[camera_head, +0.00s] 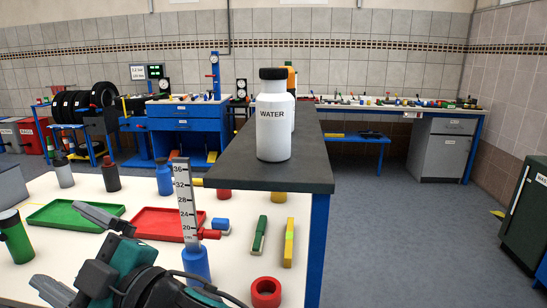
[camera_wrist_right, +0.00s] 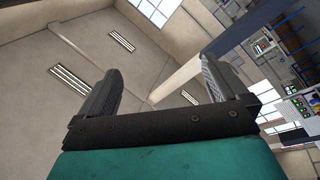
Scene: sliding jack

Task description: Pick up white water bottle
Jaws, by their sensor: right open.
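The white water bottle (camera_head: 273,135) stands upright on the dark raised shelf (camera_head: 250,174), with a black cap and the word WATER on it. My right gripper (camera_head: 54,242) is low at the left in the head view, over the white table and well apart from the bottle. Its fingers are spread and nothing is between them. In the right wrist view the open gripper (camera_wrist_right: 158,68) faces the ceiling and walls, and the bottle does not show there. My left gripper is not in view.
Another bottle with an orange upper part (camera_head: 290,76) stands close behind, partly hidden. The white table (camera_head: 150,270) below holds a green tray (camera_head: 75,214), a red tray (camera_head: 165,223), a height gauge (camera_head: 185,200), a red ring (camera_head: 266,292) and several bottles.

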